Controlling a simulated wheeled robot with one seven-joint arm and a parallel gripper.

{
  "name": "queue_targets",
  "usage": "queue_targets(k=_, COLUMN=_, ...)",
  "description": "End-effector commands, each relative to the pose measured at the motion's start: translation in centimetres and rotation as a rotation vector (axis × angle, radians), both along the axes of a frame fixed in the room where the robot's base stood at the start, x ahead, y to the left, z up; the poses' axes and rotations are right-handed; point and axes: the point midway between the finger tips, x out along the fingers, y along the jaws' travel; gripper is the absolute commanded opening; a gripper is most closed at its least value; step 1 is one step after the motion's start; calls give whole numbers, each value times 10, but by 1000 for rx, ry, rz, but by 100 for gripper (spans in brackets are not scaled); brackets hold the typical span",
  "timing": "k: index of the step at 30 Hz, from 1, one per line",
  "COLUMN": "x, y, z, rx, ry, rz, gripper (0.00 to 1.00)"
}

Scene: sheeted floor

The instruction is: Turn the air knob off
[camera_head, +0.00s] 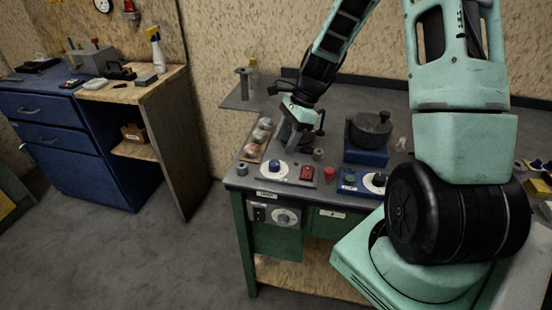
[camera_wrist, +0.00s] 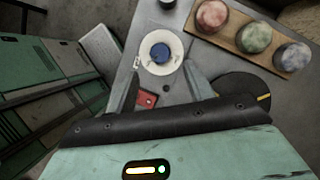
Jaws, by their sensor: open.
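A blue knob (camera_head: 274,165) sits on a round white dial near the front left of the grey workbench. The same blue knob (camera_wrist: 160,53) shows in the wrist view, just beyond my fingertips and roughly centred between them. My gripper (camera_head: 290,142) is above and behind the dial in the head view, pointing down. In the wrist view my gripper (camera_wrist: 161,70) has its two fingers spread with nothing between them. The dial's labels are too small to read, so I cannot tell for certain that it is the air knob.
Other controls are close by: a red switch (camera_head: 307,173), a blue box with another dial (camera_head: 350,183) and a front-panel dial (camera_head: 285,217). A wooden tray (camera_wrist: 232,37) holds three coloured domes beside the blue knob. A dark pot (camera_head: 370,128) stands behind.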

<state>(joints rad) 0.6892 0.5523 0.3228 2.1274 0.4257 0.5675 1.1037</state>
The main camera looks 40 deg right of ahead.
Motion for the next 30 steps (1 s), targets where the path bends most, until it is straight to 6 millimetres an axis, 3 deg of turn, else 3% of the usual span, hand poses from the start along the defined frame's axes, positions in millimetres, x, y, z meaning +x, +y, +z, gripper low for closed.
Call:
queue_targets(k=6, x=4, y=17, z=-40, rx=3, ry=3, rz=2, gripper=52)
queue_targets(k=12, x=7, y=25, z=-61, rx=1, ry=1, rz=3, gripper=52)
queue_targets(k=24, x=9, y=27, z=-68, rx=-1, ry=-1, rz=1, gripper=52)
queue_targets(k=29, x=9, y=27, z=-67, rx=-1, ry=-1, rz=1, gripper=10)
queue_targets(k=30, x=9, y=27, z=-67, rx=-1, ry=-1, rz=1, gripper=7)
